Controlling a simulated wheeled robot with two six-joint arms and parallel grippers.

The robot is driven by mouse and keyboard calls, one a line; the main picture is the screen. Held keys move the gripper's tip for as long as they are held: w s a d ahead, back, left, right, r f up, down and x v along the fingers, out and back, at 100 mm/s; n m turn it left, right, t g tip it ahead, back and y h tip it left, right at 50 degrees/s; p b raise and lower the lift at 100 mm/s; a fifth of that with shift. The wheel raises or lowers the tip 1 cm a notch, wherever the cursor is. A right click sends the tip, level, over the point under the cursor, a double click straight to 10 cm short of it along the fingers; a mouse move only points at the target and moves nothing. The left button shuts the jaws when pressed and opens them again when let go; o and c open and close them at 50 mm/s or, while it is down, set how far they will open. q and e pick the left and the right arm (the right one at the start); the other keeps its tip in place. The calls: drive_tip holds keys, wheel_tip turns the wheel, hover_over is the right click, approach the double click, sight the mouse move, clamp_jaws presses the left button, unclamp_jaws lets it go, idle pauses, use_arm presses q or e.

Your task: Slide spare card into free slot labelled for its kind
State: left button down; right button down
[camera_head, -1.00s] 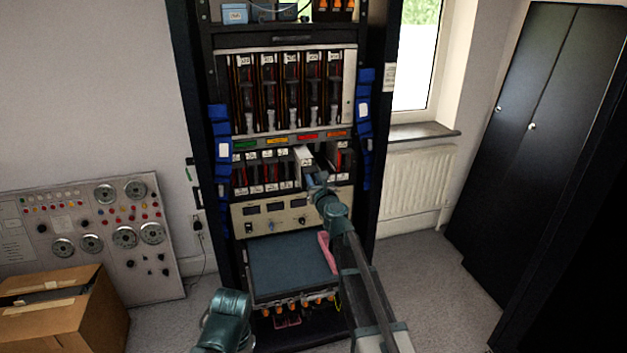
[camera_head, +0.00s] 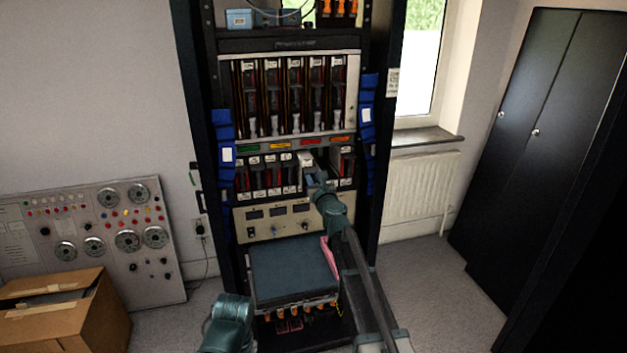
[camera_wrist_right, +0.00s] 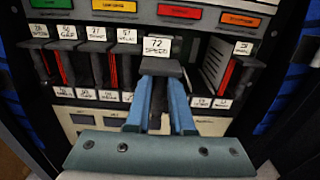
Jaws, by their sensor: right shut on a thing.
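The spare card (camera_wrist_right: 160,66) has a dark front and a white label that seems to read "72 SPEED". My right gripper (camera_wrist_right: 161,100) is shut on its front end. In the head view, the card (camera_head: 306,159) is at the lower card row of the rack, right of the middle, with my right gripper (camera_head: 318,182) in front of it. It lines up with an opening below the red label strip (camera_wrist_right: 180,12); how deep it sits is hidden. Only a part of my left arm shows at the bottom; its gripper is out of view.
Several labelled cards (camera_wrist_right: 97,48) fill the row to the left. Another card (camera_wrist_right: 241,48) stands at the right, with dark gaps between. Blue cable bundles (camera_head: 367,120) flank the rack. A beige panel with knobs (camera_head: 278,221) and a dark box (camera_head: 292,268) are below.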

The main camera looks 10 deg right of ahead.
sight(307, 168)
drive_tip(key=shift+w+a, duration=0.1)
drive_tip(key=shift+w, duration=3.75)
drive_tip(key=c, duration=0.8)
unclamp_jaws()
drive_tip(key=shift+w+f, duration=0.1)
drive_tip(key=shift+o, duration=0.5)
drive_tip(key=shift+f+b, duration=0.55)
drive_tip(key=shift+b, duration=0.1)
drive_tip(key=shift+s, duration=0.3)
drive_tip(key=shift+s, duration=2.3)
